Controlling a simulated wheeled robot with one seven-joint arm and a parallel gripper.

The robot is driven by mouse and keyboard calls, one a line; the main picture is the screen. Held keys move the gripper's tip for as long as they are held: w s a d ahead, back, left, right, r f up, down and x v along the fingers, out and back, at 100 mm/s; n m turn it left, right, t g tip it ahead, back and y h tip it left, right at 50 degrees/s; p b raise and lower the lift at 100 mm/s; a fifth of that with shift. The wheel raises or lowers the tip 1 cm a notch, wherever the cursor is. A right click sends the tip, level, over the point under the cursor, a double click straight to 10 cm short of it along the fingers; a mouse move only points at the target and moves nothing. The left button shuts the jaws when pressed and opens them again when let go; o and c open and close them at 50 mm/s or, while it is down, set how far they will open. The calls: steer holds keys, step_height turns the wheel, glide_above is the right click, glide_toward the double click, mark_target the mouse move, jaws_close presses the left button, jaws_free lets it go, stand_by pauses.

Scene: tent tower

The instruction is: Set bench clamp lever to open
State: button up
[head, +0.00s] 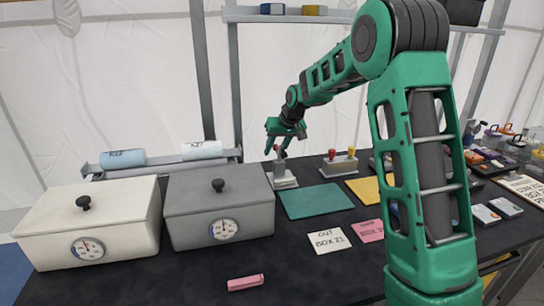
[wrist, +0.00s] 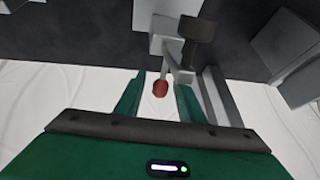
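My gripper (head: 284,138) is above the clamp at the lever's top. In the wrist view, the lever's red knob (wrist: 160,88) lies between the two green fingers of my gripper (wrist: 159,98), with gaps on both sides. The fingers are open. Whether the knob is level with the fingertips is hard to tell.
A grey block with red and yellow knobs (head: 339,163) stands to the right. A white lidded box (head: 95,222) and a grey lidded box (head: 220,208) with dials stand at the left. A green mat (head: 315,201) lies clear. A pink block (head: 245,283) is in front.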

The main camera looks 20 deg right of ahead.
mark_target(276, 147)
steer(key=v, duration=0.7)
steer(key=shift+w, duration=0.1)
steer(key=shift+s+a+r, duration=0.1)
steer(key=shift+s, duration=0.3)
steer(key=s+a+f+g+h, duration=0.1)
steer(key=s+f, duration=0.1)
steer(key=s, duration=1.5)
steer(key=s+a+f+h, duration=0.1)
steer(key=s+a+f, duration=0.1)
steer(key=s, duration=1.5)
steer(key=s+d+m, duration=0.1)
steer(key=s+d, duration=0.1)
steer(key=s+d+m+g, duration=0.1)
steer(key=s+d, duration=0.2)
steer(key=s+d+m+g, duration=0.1)
steer(key=s+d, duration=0.1)
steer(key=d, duration=0.1)
steer(key=shift+s+d+f, duration=0.15)
steer(key=shift+s+f, duration=0.25)
steer(key=s+d+m+g, duration=0.1)
steer(key=s, duration=0.2)
steer(key=s+d+m, duration=0.1)
steer(key=s, duration=0.2)
steer(key=s+d+m+g, duration=0.1)
steer(key=s, duration=0.1)
steer(key=shift+s+d+f+g+y, duration=0.2)
steer(key=shift+s+f+g+y, duration=0.1)
steer(key=shift+s, duration=0.1)
